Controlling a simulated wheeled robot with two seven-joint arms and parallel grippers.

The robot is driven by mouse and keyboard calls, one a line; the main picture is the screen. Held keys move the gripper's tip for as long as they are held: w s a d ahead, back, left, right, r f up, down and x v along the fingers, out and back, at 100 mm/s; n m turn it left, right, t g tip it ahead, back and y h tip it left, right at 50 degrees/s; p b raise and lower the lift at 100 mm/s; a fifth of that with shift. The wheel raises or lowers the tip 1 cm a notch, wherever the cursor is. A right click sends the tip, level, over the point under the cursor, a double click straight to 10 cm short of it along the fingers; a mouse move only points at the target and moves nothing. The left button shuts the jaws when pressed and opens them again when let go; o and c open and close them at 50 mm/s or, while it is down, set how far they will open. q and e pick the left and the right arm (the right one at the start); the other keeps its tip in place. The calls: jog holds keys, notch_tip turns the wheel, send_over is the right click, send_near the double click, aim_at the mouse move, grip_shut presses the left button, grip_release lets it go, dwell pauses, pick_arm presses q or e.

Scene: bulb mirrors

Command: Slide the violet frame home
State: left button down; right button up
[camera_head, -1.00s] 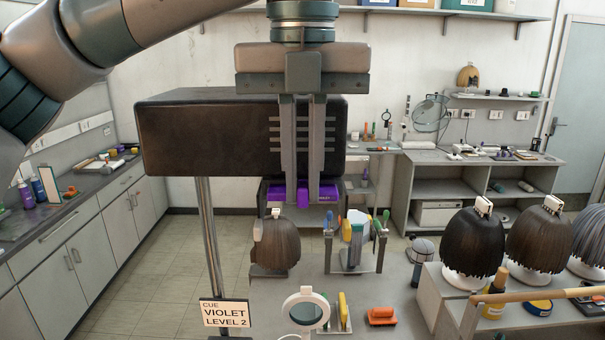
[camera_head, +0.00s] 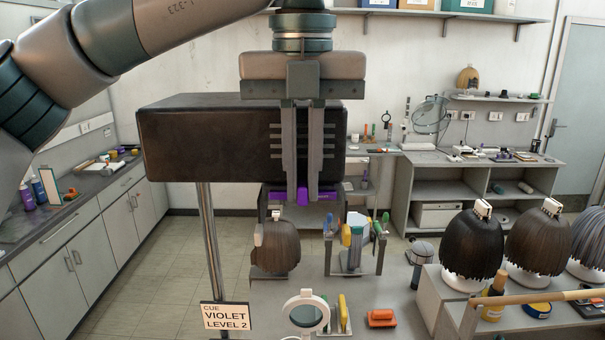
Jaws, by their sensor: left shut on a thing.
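The violet frame (camera_head: 303,197) shows as a thin violet strip with a small raised middle part, low in front of the dark box. My left gripper (camera_head: 303,194) comes down from above, and its two long fingers are shut on the violet middle part. The large dark box (camera_head: 210,140) on a metal pole stands behind the fingers. A sign (camera_head: 226,316) reads "CUE VIOLET LEVEL 2". The fingers hide part of the frame, and I cannot tell how far it sits inside anything. My right gripper is out of view.
Below stands a grey table with a brown wig (camera_head: 276,246), a tool holder (camera_head: 354,250), a round magnifier (camera_head: 306,312) and an orange tool (camera_head: 381,318). Several wigs stand on a grey riser (camera_head: 440,302) at right. The floor at left is clear.

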pick_arm(q)
jog(key=shift+b, duration=0.3)
dwell(0.6)
jog(key=c, duration=1.7)
grip_release()
jog(key=shift+w+f, duration=0.1)
jog(key=shift+w, duration=0.1)
jog(key=shift+c, duration=0.2)
jog(key=shift+o, duration=0.4)
jog(key=shift+s+r, duration=0.1)
jog(key=shift+r, duration=0.1)
jog(key=shift+s+r+p, duration=0.1)
jog(key=shift+r+p, duration=1.25)
jog(key=shift+r, duration=1.95)
jog(key=shift+r, duration=0.1)
